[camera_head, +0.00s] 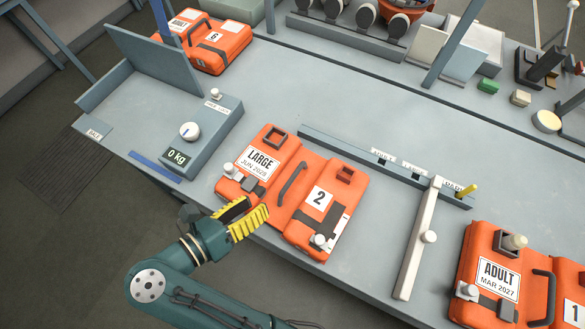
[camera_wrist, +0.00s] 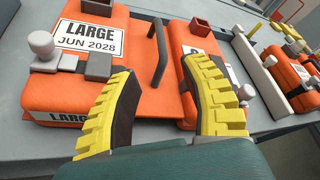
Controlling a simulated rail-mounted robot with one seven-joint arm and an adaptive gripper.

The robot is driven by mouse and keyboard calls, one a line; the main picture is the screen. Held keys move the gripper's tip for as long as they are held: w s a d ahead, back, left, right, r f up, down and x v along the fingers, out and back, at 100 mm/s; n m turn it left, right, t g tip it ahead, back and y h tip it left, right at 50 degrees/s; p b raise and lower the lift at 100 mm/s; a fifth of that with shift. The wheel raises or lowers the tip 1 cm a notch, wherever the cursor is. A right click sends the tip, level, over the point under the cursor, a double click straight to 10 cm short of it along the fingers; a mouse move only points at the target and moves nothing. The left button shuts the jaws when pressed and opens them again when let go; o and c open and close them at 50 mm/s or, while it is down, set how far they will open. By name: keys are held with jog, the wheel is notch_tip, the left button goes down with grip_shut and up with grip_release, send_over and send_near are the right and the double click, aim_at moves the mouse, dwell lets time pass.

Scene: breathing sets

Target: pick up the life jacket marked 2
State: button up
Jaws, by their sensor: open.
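The life jacket marked 2 (camera_head: 283,181) is an orange two-lobed pack lying flat on the bench in the middle of the head view. Its left lobe carries a LARGE JUN 2028 label, and its right lobe carries the 2. A dark carry handle (camera_head: 292,183) stands between the lobes. In the wrist view the jacket (camera_wrist: 162,107) fills the middle and left, with the handle (camera_wrist: 158,58) standing between and beyond my fingertips. My gripper (camera_head: 248,216) has yellow ribbed fingers, open and empty, at the jacket's front edge. The fingers partly hide the front of the jacket.
Another orange jacket marked ADULT and 1 (camera_head: 519,290) lies at the right. A jacket marked 6 (camera_head: 210,45) lies at the back left. A scale (camera_head: 188,148) reading 0 kg stands left. A rail (camera_head: 340,152) runs behind the jacket, and a pale bar (camera_head: 415,250) lies to its right.

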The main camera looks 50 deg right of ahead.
aim_at(286, 184)
jog(key=b, duration=0.1)
jog(key=d+f+b, duration=0.1)
jog(key=b, duration=0.1)
jog(key=shift+s+d+f, duration=0.1)
jog(key=shift+s+f, duration=0.15)
jog(key=shift+s, duration=0.05)
jog(key=x, duration=0.2)
jog(key=r+x, duration=0.1)
jog(key=x, duration=0.2)
jog(key=shift+d+p, duration=0.1)
jog(key=shift+p, duration=0.3)
jog(key=b+x, duration=0.1)
jog(key=x, duration=0.4)
jog(key=shift+d, duration=0.3)
grip_shut()
jog(key=shift+w, duration=0.1)
